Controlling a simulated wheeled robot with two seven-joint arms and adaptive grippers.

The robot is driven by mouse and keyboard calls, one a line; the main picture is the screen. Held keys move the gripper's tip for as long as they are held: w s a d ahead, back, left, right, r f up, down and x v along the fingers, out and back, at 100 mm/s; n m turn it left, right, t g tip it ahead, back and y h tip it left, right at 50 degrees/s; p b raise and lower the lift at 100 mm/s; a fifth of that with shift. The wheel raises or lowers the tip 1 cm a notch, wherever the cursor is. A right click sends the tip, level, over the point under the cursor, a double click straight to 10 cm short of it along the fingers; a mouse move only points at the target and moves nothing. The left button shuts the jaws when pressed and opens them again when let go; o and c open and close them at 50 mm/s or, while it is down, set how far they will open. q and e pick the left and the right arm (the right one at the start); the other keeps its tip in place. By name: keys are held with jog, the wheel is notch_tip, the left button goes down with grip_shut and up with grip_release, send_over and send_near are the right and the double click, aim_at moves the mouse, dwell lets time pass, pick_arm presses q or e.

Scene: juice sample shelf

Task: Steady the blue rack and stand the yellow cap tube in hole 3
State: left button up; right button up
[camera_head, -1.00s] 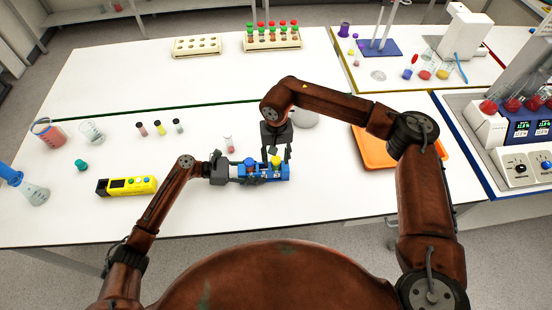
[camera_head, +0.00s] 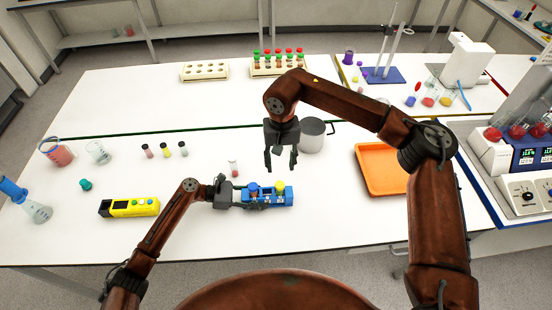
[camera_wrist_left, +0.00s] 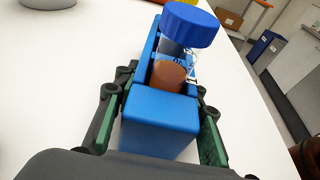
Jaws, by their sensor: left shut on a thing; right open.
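The blue rack (camera_head: 290,198) lies on the white table near its front edge. My left gripper (camera_head: 240,196) is shut on the rack's left end; in the left wrist view its fingers flank the blue end block (camera_wrist_left: 160,115). The yellow cap tube (camera_head: 280,186) stands in the right part of the rack; its hole number cannot be read. My right gripper (camera_head: 281,163) is open and empty, above and behind the rack, apart from the yellow cap.
A small tube (camera_head: 234,169) stands behind the rack. A grey pot (camera_head: 312,137) and an orange tray (camera_head: 382,172) are to the right. A yellow device (camera_head: 130,207) lies to the left.

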pick_arm(q)
jog(key=o, duration=0.9)
jog(key=shift+o, duration=0.2)
